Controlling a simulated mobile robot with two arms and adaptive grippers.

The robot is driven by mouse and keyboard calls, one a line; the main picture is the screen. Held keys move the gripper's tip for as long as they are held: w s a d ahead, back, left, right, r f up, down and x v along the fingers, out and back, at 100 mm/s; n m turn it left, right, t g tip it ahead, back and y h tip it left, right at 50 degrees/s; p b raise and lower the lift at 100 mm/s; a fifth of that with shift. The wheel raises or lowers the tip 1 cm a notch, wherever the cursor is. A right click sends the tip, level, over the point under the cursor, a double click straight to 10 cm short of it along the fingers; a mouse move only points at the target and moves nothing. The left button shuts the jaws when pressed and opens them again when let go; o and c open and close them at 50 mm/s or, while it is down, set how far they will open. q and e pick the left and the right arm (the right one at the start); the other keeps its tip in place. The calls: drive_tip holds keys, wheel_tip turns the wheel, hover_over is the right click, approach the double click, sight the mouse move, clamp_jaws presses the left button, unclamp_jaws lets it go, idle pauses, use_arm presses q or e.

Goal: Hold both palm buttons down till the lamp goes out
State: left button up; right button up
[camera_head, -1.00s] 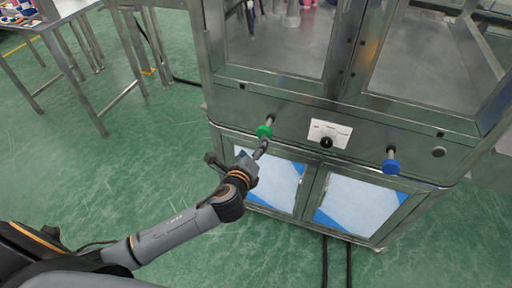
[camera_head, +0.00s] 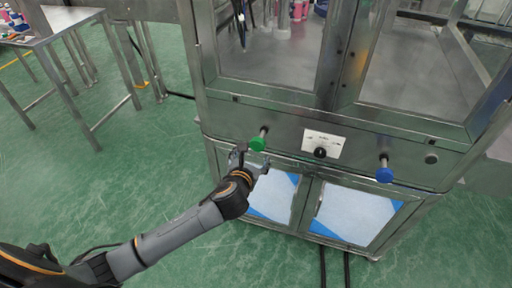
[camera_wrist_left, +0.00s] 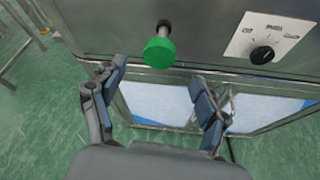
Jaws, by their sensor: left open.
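A green palm button (camera_head: 257,144) sticks out on a stem from the left of the steel machine's front panel. It also shows large in the left wrist view (camera_wrist_left: 159,52). A blue palm button (camera_head: 384,174) sticks out at the right of the same panel. My left gripper (camera_head: 253,158) is open and empty, just below and in front of the green button; its fingers (camera_wrist_left: 160,85) are spread wide and I see a gap to the button. Nothing touches the blue button. I cannot make out a lit lamp. My right gripper is not in view.
A white plate with a black rotary knob (camera_head: 320,153) sits between the buttons. Cabinet doors with white and blue panels (camera_head: 357,208) are below. A steel table (camera_head: 68,18) stands at the far left. The green floor in front is clear.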

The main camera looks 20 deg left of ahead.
sight(257, 145)
use_arm(q)
drive_tip(key=x, duration=0.9)
drive_tip(key=shift+w+f, duration=0.1)
drive_tip(key=shift+w, duration=0.1)
